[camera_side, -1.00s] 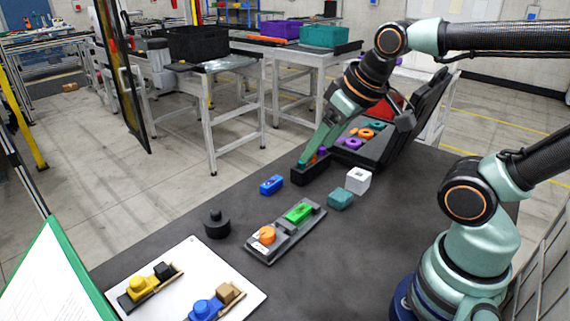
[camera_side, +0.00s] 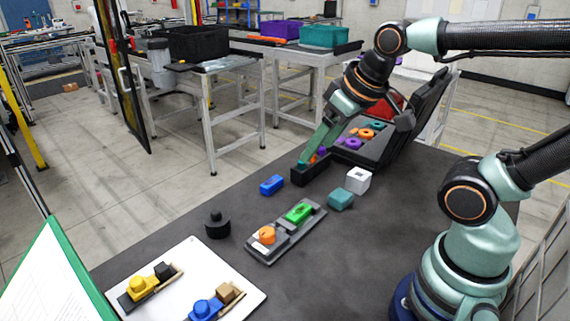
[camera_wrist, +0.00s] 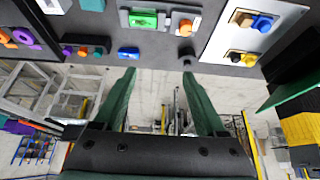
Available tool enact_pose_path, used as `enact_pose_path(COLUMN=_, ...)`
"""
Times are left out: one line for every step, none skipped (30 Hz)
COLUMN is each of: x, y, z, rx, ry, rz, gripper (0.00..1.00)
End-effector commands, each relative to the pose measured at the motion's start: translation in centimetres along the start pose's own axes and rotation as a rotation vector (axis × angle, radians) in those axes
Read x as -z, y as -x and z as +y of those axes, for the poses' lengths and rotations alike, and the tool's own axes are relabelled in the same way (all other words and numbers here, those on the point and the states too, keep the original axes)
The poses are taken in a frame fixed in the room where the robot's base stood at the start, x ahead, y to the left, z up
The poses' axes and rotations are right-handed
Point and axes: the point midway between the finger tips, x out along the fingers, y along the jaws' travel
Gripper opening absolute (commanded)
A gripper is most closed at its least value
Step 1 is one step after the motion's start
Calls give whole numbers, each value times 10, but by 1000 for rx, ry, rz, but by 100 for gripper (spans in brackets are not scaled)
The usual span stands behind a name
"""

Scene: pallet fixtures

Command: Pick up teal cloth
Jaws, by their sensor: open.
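The teal item (camera_side: 341,199), which looks like a small soft-edged block, rests on the dark table beside a white cube. A teal patch (camera_wrist: 92,5) also shows at the top edge of the wrist view, cut off by the frame. My gripper (camera_side: 303,164) is raised, and in the side view its tip overlaps the small black bin (camera_side: 313,176), left of the teal item. In the wrist view my gripper (camera_wrist: 158,74) has its two green fingers wide apart with nothing between them. The teal item is not between or touching the fingers.
The white cube (camera_side: 358,180) stands close behind the teal item. A grey fixture (camera_side: 288,239) with green and orange parts, a blue block (camera_side: 271,185) and a black knobbed piece (camera_side: 217,224) lie nearby. An open case (camera_side: 385,150) stands behind.

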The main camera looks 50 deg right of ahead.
Motion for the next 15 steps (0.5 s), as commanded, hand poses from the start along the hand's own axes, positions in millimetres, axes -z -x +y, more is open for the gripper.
enact_pose_path(x=0, y=0, z=0, rx=0, ry=0, rz=0, gripper=74)
enact_pose_path(x=0, y=0, z=0, rx=0, ry=0, rz=0, gripper=74)
enact_pose_path(x=0, y=0, z=0, rx=0, ry=0, rz=0, gripper=89)
enact_pose_path(x=0, y=0, z=0, rx=0, ry=0, rz=0, gripper=98)
enact_pose_path(x=0, y=0, z=0, rx=0, ry=0, rz=0, gripper=98)
enact_pose_path(x=0, y=0, z=0, rx=0, ry=0, rz=0, gripper=98)
enact_pose_path(x=0, y=0, z=0, rx=0, ry=0, rz=0, gripper=98)
enact_pose_path(x=0, y=0, z=0, rx=0, ry=0, rz=0, gripper=98)
enact_pose_path(x=0, y=0, z=0, rx=0, ry=0, rz=0, gripper=98)
enact_pose_path(x=0, y=0, z=0, rx=0, ry=0, rz=0, gripper=98)
enact_pose_path(x=0, y=0, z=0, rx=0, ry=0, rz=0, gripper=98)
enact_pose_path(x=0, y=0, z=0, rx=0, ry=0, rz=0, gripper=98)
enact_pose_path(x=0, y=0, z=0, rx=0, ry=2, rz=-1, gripper=98)
enact_pose_path(x=0, y=0, z=1, rx=-1, ry=8, rz=-3, gripper=98)
enact_pose_path(x=1, y=-1, z=2, rx=-4, ry=20, rz=-8, gripper=98)
